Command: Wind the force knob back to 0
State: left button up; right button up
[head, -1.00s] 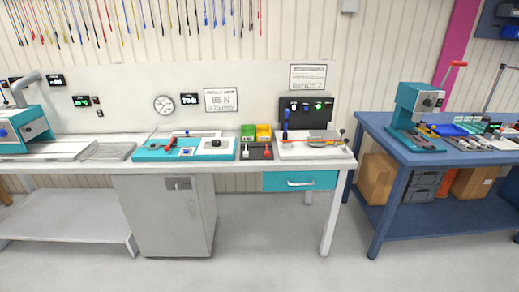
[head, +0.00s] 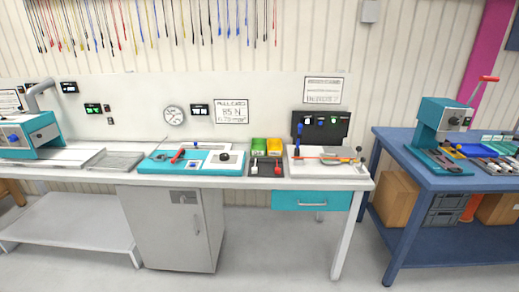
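Several knobs show, and I cannot tell for sure which one is the force knob. A black knob (head: 224,157) sits on the white plate of the teal bench device (head: 150,166) in the middle of the bench. A blue knob (head: 14,138) is on the front of the teal machine (head: 45,146) at the far left. No scale marks or pointer can be read on either. A card on the wall (head: 231,111) seems to read 85 N. Neither of my grippers is in view.
The long bench (head: 250,184) has green and yellow bins (head: 267,146) and a black-backed station (head: 321,128) to the right. A grey cabinet (head: 172,228) stands below. A blue table (head: 440,180) is at the right. The floor in front is clear.

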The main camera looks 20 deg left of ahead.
aim_at(223, 157)
jog(key=z, duration=0.35)
jog(key=i, duration=0.9)
jog(key=u, duration=0.4)
jog(key=i, duration=0.85)
jog(key=u, duration=0.55)
